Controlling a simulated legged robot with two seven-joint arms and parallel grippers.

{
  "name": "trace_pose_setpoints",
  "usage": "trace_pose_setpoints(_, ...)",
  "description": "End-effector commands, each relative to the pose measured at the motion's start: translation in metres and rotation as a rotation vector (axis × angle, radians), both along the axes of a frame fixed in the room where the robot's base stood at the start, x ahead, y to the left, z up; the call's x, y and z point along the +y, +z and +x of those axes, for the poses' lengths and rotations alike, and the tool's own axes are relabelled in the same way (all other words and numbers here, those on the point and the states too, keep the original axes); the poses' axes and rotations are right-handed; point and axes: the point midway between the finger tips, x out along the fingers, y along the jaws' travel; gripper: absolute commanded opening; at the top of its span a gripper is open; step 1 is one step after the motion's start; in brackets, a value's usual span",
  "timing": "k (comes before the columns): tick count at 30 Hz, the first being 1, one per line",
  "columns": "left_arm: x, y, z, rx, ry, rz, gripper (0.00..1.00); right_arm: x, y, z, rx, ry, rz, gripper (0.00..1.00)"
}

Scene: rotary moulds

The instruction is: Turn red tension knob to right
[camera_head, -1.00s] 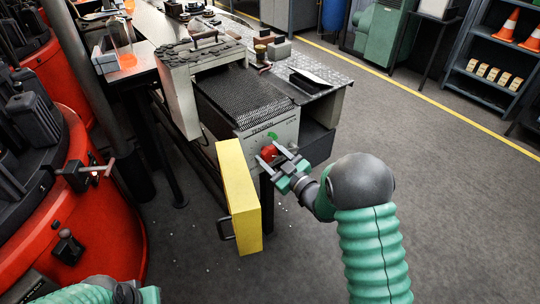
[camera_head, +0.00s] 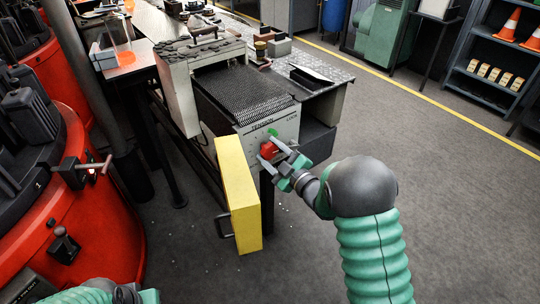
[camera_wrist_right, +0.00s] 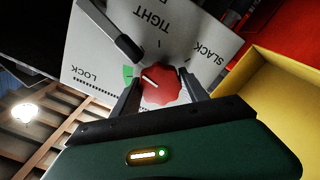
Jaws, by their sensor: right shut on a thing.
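The red tension knob (camera_head: 268,150) sits on the white end panel (camera_head: 285,130) of the machine, under the word TENSION. In the right wrist view the scalloped red knob (camera_wrist_right: 160,88) shows a white pointer line aimed at the green sector (camera_wrist_right: 128,76) near LOCK. TIGHT and SLACK are printed further around the dial. My right gripper (camera_head: 273,154) is shut on the knob, one finger on each side; its fingers also show in the wrist view (camera_wrist_right: 160,95). Only a green part of my left arm shows at the bottom left; its gripper is out of view.
An open yellow door (camera_head: 240,195) with a dark handle hangs just left of the knob. The red rotary machine (camera_head: 75,215) stands at the left. A dark mesh belt (camera_head: 240,95) lies above the panel. The grey floor at the right is clear.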

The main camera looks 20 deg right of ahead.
Motion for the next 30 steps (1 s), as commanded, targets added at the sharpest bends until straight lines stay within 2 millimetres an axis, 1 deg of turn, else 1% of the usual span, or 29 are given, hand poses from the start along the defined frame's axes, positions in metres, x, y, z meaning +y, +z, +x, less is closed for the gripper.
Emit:
trace_pose_setpoints(1,0.000,-0.008,0.000,0.000,0.000,0.000,0.00,0.000,-0.008,-0.002,-0.004,0.000,-0.043,0.11)
trace_pose_setpoints(18,0.000,-0.047,0.000,0.000,0.000,0.000,0.00,0.001,-0.010,-0.002,-0.182,0.005,-0.541,0.11)
trace_pose_setpoints(24,0.000,-0.057,0.000,0.000,0.000,0.000,0.00,0.001,-0.010,-0.002,-0.229,0.005,-0.676,0.11)
trace_pose_setpoints(30,0.000,-0.064,0.000,0.000,0.000,0.000,0.00,0.001,-0.010,-0.002,-0.260,0.008,-0.762,0.11)
